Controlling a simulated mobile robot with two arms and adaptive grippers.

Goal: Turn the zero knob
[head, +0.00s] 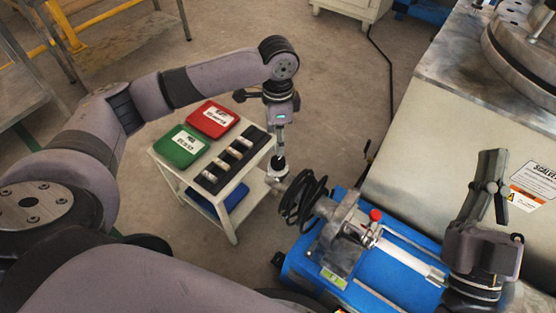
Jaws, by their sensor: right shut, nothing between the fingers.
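A blue machine (300,262) with a grey metal housing (340,235) stands at the lower middle right. A small red knob (375,215) sits on top of it, beside a white cylinder (412,262). I cannot tell whether this is the zero knob; no marking on it is readable. My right gripper (493,165) is to the right of the machine, with its fingers pointing up, shut and empty. It is apart from the red knob. My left gripper (279,160) hangs down beside the small white cart, left of the machine. Its fingers are seen too small to tell their opening.
The white cart (233,215) carries a green case (180,146), a red case (212,119) and a black rack (228,165) with several light pieces.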

